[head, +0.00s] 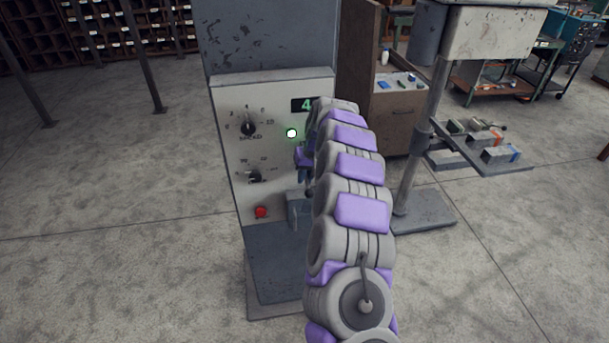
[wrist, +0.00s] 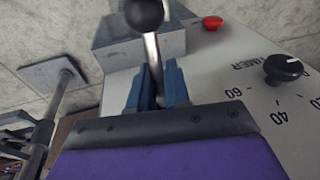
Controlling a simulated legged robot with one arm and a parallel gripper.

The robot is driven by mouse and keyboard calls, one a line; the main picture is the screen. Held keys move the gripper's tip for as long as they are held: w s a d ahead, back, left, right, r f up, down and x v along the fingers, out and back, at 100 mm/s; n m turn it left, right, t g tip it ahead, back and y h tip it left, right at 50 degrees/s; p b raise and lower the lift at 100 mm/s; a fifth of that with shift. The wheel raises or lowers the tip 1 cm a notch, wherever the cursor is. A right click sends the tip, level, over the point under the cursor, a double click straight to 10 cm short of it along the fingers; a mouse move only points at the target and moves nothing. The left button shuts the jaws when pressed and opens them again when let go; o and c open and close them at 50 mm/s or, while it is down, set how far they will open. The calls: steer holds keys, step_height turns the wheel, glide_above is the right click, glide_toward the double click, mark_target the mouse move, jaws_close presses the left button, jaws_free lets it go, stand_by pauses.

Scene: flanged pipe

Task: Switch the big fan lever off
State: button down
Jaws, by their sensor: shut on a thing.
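The lever, with a black ball knob (wrist: 145,14) and a bright metal shaft (wrist: 152,48), shows at the top of the wrist view. My gripper (wrist: 160,78) has its two blue fingers on either side of the shaft, below the knob in that view, and is shut on the lever. In the head view my gripper (head: 303,172) is at the right side of the grey control panel (head: 243,197), and my arm hides most of the lever there. A grey lever housing (wrist: 110,38) stands out from the panel beside the shaft.
A digital display (head: 304,105) is partly hidden by my arm. A stand with a metal post (head: 420,150) is to the right. Concrete floor lies open at left.

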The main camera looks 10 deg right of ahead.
stand_by(0.5)
steer(key=c, duration=1.2)
jaws_free()
steer(key=shift+r, duration=0.1)
steer(key=v, duration=1.7)
steer(key=shift+w+d+r, duration=0.1)
steer(key=shift+w+r, duration=0.05)
steer(key=shift+w, duration=0.2)
steer(key=shift+c, duration=0.3)
